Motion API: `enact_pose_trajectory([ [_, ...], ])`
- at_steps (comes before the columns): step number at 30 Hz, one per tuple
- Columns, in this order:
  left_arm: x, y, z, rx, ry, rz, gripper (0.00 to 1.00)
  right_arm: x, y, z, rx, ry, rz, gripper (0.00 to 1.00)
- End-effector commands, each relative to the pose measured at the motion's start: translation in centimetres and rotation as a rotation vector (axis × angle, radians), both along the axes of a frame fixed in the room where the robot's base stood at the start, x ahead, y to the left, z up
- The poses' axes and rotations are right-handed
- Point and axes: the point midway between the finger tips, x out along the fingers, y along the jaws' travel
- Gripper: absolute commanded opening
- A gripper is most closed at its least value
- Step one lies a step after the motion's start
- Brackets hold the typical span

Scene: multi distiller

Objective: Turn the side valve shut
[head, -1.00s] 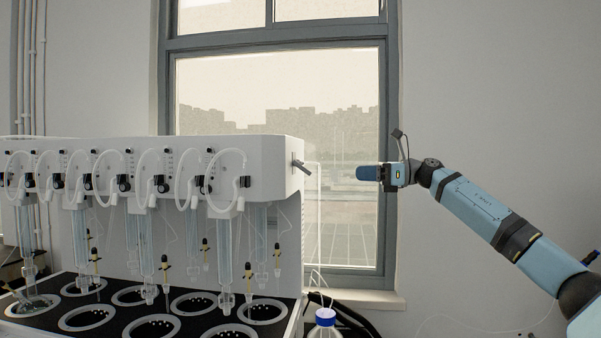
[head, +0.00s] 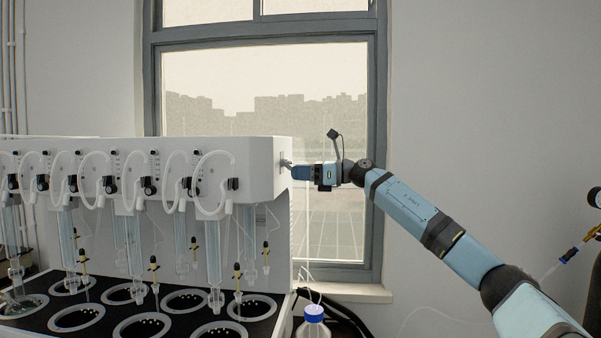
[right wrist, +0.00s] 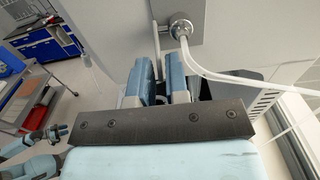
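The side valve (head: 287,164) is a small metal lever on the right end wall of the white distiller (head: 262,170). In the right wrist view the lever (right wrist: 156,42) hangs from a grey plate beside a round hose fitting. My right gripper (head: 295,171) is level with it at the end wall. Its two blue fingers (right wrist: 162,78) stand apart, with the lever's lower end at the gap between them; I cannot tell whether they touch it. What looks like my left gripper (right wrist: 58,132) is small at the lower left of the wrist view, its fingers unclear.
A white hose (right wrist: 215,74) runs from the fitting close beside the fingers. Below the valve stands a blue-capped bottle (head: 313,322). Glass tubes hang along the distiller's front. The window (head: 335,215) is behind; the space right of the distiller is open.

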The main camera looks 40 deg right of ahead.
Motion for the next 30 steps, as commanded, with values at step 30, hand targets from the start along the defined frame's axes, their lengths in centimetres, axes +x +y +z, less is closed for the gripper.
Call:
enact_pose_trajectory([
  [30, 0.6, -0.8, -4.5, 0.008, -0.081, -0.031, 0.49, 1.0, 0.9, -2.3, 0.249, -0.308, 0.004, 0.00],
])
